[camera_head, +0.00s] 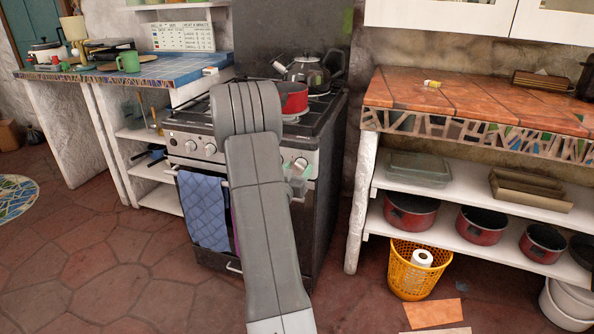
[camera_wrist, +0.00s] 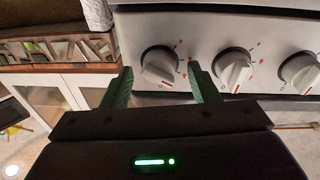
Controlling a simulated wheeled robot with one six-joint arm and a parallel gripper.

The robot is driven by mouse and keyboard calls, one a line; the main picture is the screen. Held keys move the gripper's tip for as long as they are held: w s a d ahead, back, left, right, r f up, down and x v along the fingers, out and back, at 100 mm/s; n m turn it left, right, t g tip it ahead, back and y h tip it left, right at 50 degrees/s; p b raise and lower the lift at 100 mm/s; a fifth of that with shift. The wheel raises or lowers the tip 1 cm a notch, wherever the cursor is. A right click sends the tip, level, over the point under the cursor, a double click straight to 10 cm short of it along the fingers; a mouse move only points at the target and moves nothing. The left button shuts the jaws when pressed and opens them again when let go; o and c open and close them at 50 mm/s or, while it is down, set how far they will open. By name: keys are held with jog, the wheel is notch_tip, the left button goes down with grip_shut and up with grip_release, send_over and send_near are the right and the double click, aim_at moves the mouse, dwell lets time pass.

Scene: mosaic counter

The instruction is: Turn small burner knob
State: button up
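The stove (camera_head: 190,130) has a row of white burner knobs on its front panel. The rightmost knob (camera_head: 302,162) shows near my gripper (camera_head: 297,180). In the wrist view, which looks upside down, this end knob (camera_wrist: 159,66) lies between the two green fingertips of my gripper (camera_wrist: 159,68). The gripper is open, with a visible gap on each side of the knob; I cannot tell how deep the fingers reach. A second knob (camera_wrist: 233,70) is just right of the fingers, and a third knob (camera_wrist: 300,73) is at the right edge. My arm hides the panel's middle in the head view.
A red pot (camera_head: 292,97) and a kettle (camera_head: 305,72) stand on the stove top. A blue towel (camera_head: 204,210) hangs on the oven front. A tiled counter (camera_head: 470,100) with shelves stands to the right, and a yellow basket (camera_head: 408,280) sits on the floor.

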jog(key=p+v, duration=0.1)
jog(key=v, duration=1.3)
jog(key=shift+w, duration=0.1)
grip_shut()
dwell(1.3)
